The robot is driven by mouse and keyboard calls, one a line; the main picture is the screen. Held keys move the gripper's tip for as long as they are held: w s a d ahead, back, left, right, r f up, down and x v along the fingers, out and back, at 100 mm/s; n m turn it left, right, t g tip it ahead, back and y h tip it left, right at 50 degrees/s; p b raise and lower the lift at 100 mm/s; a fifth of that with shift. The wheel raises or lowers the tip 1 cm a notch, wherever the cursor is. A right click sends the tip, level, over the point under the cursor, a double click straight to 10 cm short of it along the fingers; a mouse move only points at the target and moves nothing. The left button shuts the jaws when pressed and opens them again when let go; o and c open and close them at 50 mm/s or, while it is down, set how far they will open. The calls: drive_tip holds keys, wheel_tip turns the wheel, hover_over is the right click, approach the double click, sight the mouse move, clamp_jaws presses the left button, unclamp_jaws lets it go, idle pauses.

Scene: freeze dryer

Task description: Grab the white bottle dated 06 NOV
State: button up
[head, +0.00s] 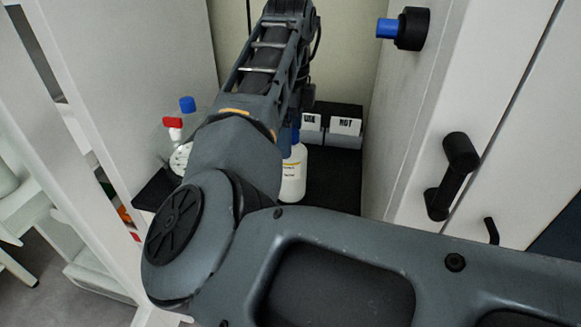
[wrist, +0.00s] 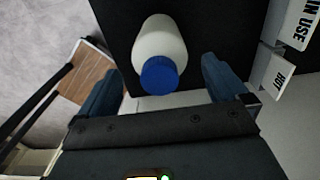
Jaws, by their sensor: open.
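A white bottle (head: 293,176) stands on the dark surface in the head view, partly hidden behind my arm. Its label is too small for me to read a date. The wrist view shows a white bottle with a blue cap (wrist: 159,62), its cap end toward my gripper. My gripper (wrist: 160,75) is open, with one blue finger on each side of the bottle's cap end. A gap shows on both sides, and nothing is held. In the head view my arm hides most of the gripper.
Card holders marked "IN USE" and "HOT" (head: 345,127) stand at the back right of the dark surface (head: 335,190). Red-capped (head: 173,123) and blue-capped (head: 187,104) containers stand at left. White walls and a black-handled door (head: 455,170) flank the space.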

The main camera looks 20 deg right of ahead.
sight(290, 165)
drive_tip(key=shift+f, duration=1.45)
drive_tip(key=shift+c, duration=0.2)
drive_tip(key=c, duration=1.8)
